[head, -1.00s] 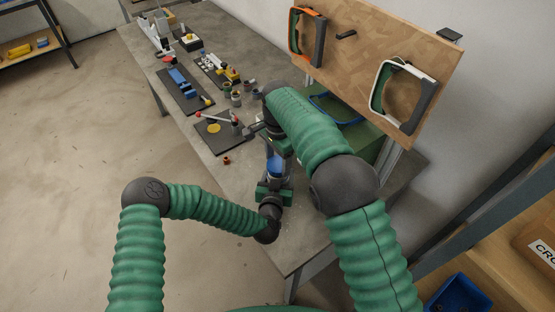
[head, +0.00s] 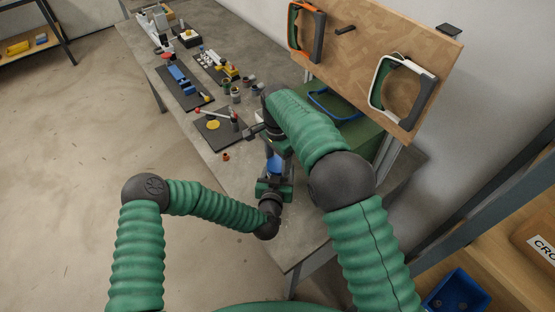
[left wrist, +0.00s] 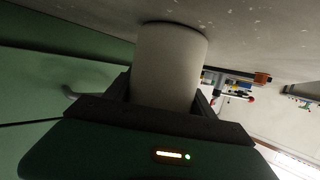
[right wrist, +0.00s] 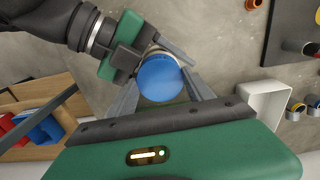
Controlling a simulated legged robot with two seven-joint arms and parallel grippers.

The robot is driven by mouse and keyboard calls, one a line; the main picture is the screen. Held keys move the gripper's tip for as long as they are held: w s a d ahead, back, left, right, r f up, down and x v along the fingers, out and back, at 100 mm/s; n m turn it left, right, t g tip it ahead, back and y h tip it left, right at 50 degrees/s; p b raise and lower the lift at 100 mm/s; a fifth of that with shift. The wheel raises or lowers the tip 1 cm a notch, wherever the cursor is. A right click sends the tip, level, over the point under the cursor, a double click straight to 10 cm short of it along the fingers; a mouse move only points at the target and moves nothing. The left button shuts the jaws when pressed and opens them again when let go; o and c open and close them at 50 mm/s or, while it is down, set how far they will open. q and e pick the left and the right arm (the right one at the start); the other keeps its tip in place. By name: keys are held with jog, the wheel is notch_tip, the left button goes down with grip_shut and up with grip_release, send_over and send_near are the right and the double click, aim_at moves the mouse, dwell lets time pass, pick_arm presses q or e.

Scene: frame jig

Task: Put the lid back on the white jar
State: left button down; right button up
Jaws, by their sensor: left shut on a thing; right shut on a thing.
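The white jar (left wrist: 168,65) stands between the fingers of my left gripper (left wrist: 160,98), which is shut on its sides; its far end meets the grey bench top. The blue lid (right wrist: 160,77) is between the fingers of my right gripper (right wrist: 155,92), which is shut on it. In the right wrist view the lid covers most of the jar, and only a pale edge shows beside it. In the head view the blue lid (head: 274,166) is just above my left gripper (head: 268,187), below my right gripper (head: 276,150). I cannot tell whether lid and jar touch.
A small orange ring (head: 226,157) lies on the bench, left of the grippers. A dark board with a yellow disc (head: 213,124) and red-knobbed lever lies beyond. A green box (head: 358,140) stands close on the right. A white container (right wrist: 250,112) shows in the right wrist view.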

jog(key=shift+f, duration=0.5)
jog(key=o, duration=1.3)
jog(key=shift+r, duration=0.1)
notch_tip(320, 180, up, 4)
jog(key=shift+r, duration=0.15)
jog(key=shift+c, duration=0.4)
